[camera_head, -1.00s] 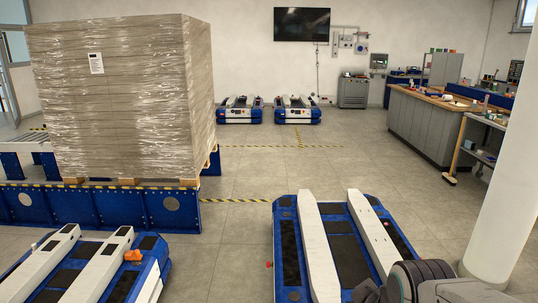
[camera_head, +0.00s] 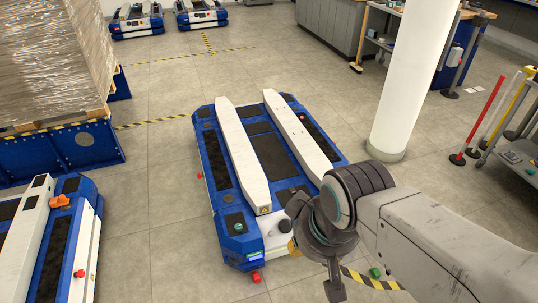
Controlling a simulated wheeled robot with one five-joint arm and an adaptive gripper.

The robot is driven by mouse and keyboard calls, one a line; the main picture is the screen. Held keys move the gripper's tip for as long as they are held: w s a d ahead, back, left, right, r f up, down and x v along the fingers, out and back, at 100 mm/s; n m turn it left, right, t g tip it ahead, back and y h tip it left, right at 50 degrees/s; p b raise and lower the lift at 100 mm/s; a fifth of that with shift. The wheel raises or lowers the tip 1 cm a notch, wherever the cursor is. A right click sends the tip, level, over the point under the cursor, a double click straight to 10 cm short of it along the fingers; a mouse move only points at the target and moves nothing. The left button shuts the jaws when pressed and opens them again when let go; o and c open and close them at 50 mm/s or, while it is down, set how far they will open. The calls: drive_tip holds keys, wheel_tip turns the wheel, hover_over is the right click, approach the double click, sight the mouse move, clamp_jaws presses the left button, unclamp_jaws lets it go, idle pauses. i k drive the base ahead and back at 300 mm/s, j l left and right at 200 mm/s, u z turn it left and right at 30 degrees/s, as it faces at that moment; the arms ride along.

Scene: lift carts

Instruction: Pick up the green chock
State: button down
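A small green object (camera_head: 375,272), which looks like the green chock, lies on the floor at the lower right, beside yellow-black floor tape. My arm partly surrounds it in the picture, and its exact shape is too small to tell. My gripper (camera_head: 314,247) is in front of the near right corner of the middle lift cart in the picture, left of the green object and apart from it. Its two fingers look spread and I see nothing held between them.
The blue and white lift cart (camera_head: 272,150) stands in the middle. A white pillar (camera_head: 412,90) and red post (camera_head: 485,118) stand at right. Floor between the carts is clear.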

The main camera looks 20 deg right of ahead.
sight(375, 271)
drive_tip(key=z, duration=1.8)
